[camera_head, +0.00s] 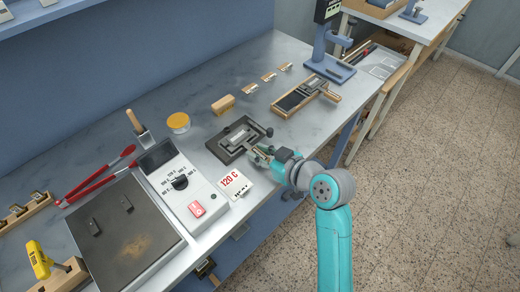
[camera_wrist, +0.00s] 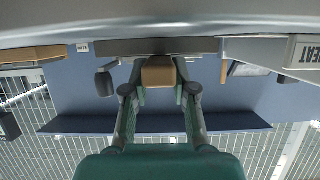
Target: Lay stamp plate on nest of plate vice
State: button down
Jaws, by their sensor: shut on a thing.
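The plate vice (camera_head: 224,149) has a dark base with bright metal jaws around a recess, and stands near the front edge of the bench in the head view. My gripper (camera_head: 257,153) is at its right front side, close to it. In the wrist view my gripper (camera_wrist: 160,88) is shut on a small brownish block-like thing, which I take for the stamp plate (camera_wrist: 159,72). The plate cannot be made out in the head view. Whether it touches the vice is not clear.
A controller box (camera_head: 172,190) and a "120 C" card (camera_head: 234,182) stand left of the vice. A wooden block (camera_head: 223,104) lies behind it. A wooden tray (camera_head: 295,101) and a blue-grey stand (camera_head: 335,68) are farther right. The hotplate (camera_head: 125,240) is front left.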

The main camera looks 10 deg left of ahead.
dwell(0.3)
jog(key=c, duration=0.8)
grip_release()
jog(key=shift+c, duration=0.2)
jog(key=shift+f, duration=0.1)
jog(key=shift+d, duration=0.1)
jog(key=v, duration=1.2)
